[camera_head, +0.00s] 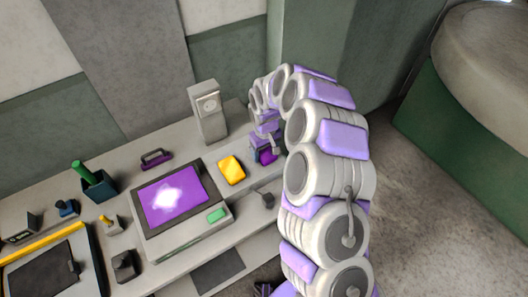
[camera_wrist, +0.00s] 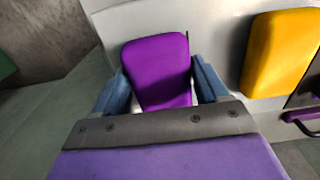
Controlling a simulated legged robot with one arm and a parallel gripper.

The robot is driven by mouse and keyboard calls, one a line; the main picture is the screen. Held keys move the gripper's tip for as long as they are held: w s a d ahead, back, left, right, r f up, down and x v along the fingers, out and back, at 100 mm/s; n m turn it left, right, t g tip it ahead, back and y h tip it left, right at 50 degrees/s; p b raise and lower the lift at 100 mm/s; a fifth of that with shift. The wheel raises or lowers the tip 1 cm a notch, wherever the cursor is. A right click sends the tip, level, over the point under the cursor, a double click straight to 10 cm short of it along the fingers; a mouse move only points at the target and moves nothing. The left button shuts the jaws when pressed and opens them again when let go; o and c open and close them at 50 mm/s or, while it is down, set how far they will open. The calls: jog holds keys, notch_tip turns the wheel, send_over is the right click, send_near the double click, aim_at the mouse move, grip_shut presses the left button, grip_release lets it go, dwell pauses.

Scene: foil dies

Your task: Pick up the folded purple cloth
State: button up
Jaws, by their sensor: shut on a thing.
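The folded purple cloth (camera_wrist: 158,72) is in the middle of the wrist view, between the two blue-grey fingers of my gripper (camera_wrist: 162,78). One finger is on its left side and one on its right, and my gripper is shut on it. In the head view the purple cloth (camera_head: 267,155) shows near the right end of the grey bench, beneath my gripper (camera_head: 266,134), partly covered by it. I cannot tell whether the cloth still touches the bench top.
A folded yellow cloth (camera_head: 231,170) lies just left of the purple one. A grey upright device (camera_head: 207,113) stands behind it. A purple-screened console (camera_head: 180,245) and a dark box (camera_head: 98,186) with a green handle are farther left. Floor is open right of the bench.

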aim_at(265, 152)
notch_tip(265, 152, up, 3)
jog(key=shift+s+p, duration=0.15)
jog(key=shift+p, duration=0.15)
jog(key=s+a, duration=0.1)
jog(key=s, duration=0.6)
jog(key=s+a+r+p, duration=0.1)
jog(key=s+a, duration=0.1)
jog(key=s, duration=0.6)
jog(key=shift+s+a, duration=0.2)
jog(key=shift+a, duration=0.1)
jog(key=shift+r, duration=0.1)
